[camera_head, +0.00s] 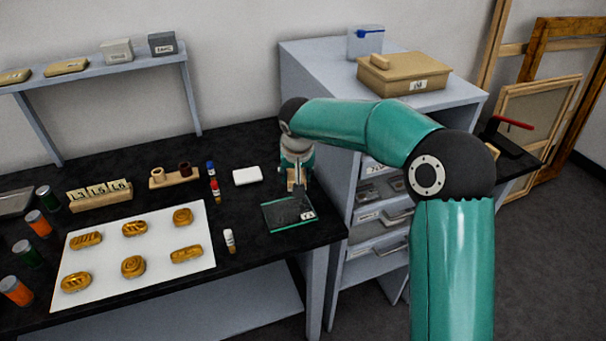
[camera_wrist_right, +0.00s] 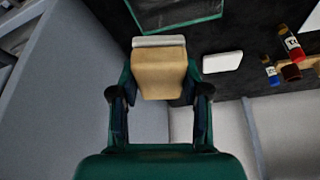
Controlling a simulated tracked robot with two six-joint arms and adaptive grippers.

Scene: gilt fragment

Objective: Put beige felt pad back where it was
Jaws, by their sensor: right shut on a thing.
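The beige felt pad (camera_wrist_right: 159,74) is a tan, block-like piece with a pale grey strip along its far end in the right wrist view. My right gripper (camera_wrist_right: 159,95) is shut on it, one finger on each side. In the head view my right gripper (camera_head: 298,180) points down at the right end of the black table, just behind the green-edged plate (camera_head: 284,214). Only a bit of tan shows there, and I cannot tell whether the pad touches the table. My left gripper is not in view.
A white sheet (camera_head: 150,262) bears several gilt pieces. The grey drawer cabinet (camera_head: 330,60) rises close on the right.

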